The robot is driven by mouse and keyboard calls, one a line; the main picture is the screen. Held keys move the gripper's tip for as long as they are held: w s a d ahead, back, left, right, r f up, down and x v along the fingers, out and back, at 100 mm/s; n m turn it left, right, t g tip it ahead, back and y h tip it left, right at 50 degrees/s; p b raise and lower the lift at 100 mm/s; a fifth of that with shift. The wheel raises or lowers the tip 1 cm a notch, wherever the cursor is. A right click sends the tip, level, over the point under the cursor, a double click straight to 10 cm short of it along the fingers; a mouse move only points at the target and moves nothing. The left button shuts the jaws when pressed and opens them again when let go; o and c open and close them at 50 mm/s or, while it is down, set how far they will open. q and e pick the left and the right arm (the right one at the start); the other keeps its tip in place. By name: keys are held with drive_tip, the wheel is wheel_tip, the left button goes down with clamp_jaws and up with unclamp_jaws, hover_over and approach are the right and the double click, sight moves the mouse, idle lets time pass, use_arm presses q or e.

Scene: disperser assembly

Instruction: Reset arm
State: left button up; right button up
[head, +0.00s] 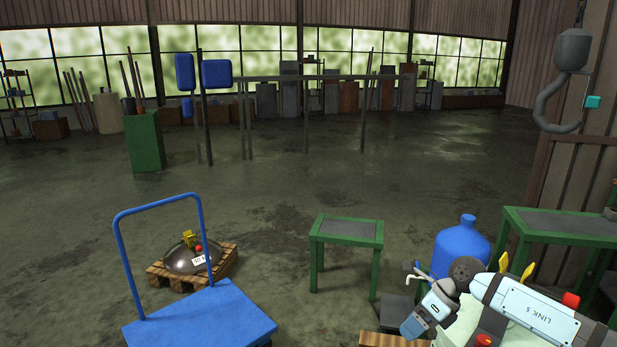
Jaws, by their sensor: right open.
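My right arm (530,305) comes in from the lower right, its pale blue link marked "LINK 5". My right gripper (515,268) shows as two yellow fingertips standing apart above that link. The rest of the gripper is hidden behind the arm. I see nothing held between the fingertips. My left arm and left gripper are out of view.
A dark dome (186,259) sits on a wooden pallet (219,269) behind a blue cart (205,318). A hook (548,108) hangs upper right. The middle floor is clear.

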drive_tip(key=s+a+f+m+t+y+b, duration=0.1)
drive_tip(key=s+a+m+t+y+b, duration=0.5)
drive_tip(key=s+a+m+y, duration=1)
drive_tip(key=s+d+f+m+t+h+b, duration=0.1)
drive_tip(key=s+d+f+m+t+h, duration=0.15)
drive_tip(key=s+f+m+h, duration=0.5)
drive_tip(key=s+d+f+m+t+h, duration=0.25)
drive_tip(key=d+f+m+h, duration=0.2)
drive_tip(key=m, duration=0.65)
drive_tip(key=s+d+f+m+t+h+b, duration=0.1)
drive_tip(key=s+d+f+m+h, duration=0.2)
drive_tip(key=s+f+m+h, duration=0.45)
use_arm(q)
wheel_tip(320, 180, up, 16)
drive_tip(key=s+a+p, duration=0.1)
drive_tip(key=p, duration=2.8)
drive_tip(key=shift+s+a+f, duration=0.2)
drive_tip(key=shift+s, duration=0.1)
use_arm(e)
wheel_tip(320, 180, up, 21)
drive_tip(key=d+m, duration=0.1)
drive_tip(key=d, duration=0.1)
drive_tip(key=shift+w+d+g, duration=0.2)
drive_tip(key=shift+w+g, duration=0.1)
drive_tip(key=shift+w, duration=0.05)
